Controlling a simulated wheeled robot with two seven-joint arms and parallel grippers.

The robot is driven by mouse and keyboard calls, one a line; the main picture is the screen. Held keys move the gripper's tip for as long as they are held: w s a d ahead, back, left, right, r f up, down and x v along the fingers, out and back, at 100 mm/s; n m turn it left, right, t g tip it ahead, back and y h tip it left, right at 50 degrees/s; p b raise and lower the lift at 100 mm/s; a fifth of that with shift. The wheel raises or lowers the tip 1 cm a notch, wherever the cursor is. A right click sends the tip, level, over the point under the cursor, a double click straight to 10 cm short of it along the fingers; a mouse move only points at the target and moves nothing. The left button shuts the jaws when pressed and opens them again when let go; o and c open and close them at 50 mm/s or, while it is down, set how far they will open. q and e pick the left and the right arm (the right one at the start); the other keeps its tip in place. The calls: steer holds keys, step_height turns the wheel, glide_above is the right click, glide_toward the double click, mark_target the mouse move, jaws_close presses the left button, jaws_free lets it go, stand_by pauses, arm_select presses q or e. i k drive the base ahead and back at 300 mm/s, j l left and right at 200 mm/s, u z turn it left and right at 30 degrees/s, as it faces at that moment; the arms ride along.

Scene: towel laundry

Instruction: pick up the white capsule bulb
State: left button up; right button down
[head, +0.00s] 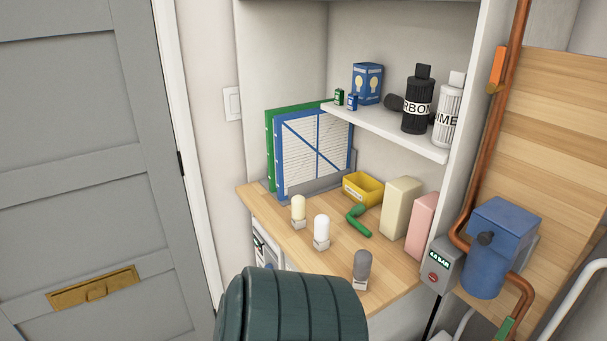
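The white capsule bulb (321,229) stands upright in a small pale base on the wooden counter (305,264). It is the middle one of three similar bulbs. A cream bulb (298,208) stands behind it to the left. A grey bulb (362,266) stands to its right, closer to the front edge. Neither of my grippers is in the head view. Nothing touches the white bulb.
A dark green ribbed cylinder (295,305) fills the bottom centre, in front of the counter. A green bent piece (357,221), a yellow bin (363,189) and cream and pink blocks stand behind the bulbs. A white shelf (390,131) with bottles overhangs the back.

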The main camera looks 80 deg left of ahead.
mark_target(321, 222)
steer(key=u, duration=2.5)
